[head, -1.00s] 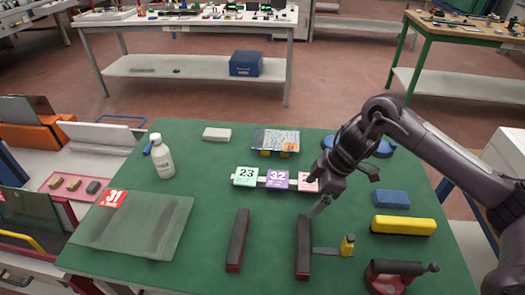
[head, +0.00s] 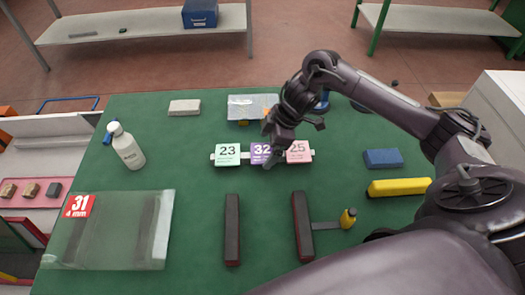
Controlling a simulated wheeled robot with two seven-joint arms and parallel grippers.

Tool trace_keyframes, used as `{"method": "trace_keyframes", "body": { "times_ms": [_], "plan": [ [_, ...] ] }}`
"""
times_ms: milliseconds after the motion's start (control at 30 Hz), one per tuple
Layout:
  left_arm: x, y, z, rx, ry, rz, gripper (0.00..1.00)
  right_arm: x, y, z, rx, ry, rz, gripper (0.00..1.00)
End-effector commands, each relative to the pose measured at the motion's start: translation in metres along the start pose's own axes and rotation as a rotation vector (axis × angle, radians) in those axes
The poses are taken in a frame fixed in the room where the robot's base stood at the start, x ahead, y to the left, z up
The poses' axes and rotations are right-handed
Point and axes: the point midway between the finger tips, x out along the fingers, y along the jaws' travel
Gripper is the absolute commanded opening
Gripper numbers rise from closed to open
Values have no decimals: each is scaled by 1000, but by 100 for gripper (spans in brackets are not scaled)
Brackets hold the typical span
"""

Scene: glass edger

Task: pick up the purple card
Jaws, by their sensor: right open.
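The purple card (head: 258,153), marked 32, sits in the middle of a row of cards on a pale holder strip on the green table. A green card (head: 227,154) marked 23 is on its left and a pink card (head: 299,151) marked 25 on its right. My right gripper (head: 270,157) is over the purple card's right part, its fingers pointing down and covering some of it. It is open and holds nothing. I cannot tell whether the fingers touch the card. My left gripper is not in view.
A foil-like pack (head: 252,107) lies behind the cards. Two dark bars (head: 232,230) lie in front. A blue block (head: 383,158) and a yellow bar (head: 399,187) are at the right.

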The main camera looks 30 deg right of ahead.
Motion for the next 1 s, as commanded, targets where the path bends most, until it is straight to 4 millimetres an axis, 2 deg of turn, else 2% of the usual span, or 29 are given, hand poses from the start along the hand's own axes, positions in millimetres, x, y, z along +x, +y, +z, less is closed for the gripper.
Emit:
{"method": "trace_keyframes", "body": {
  "times_ms": [100, 333, 700, 1000],
  "plan": [
    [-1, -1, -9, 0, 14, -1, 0, 10, 0, 0, 0, -1, -1, 94],
    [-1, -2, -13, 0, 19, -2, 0, 11, 0, 0, -1, 0, 1, 94],
    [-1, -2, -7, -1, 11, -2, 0, 11, 0, 0, -1, 0, 1, 46],
    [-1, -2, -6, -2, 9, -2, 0, 9, 0, 0, -1, 0, 1, 46]
  ]
}}
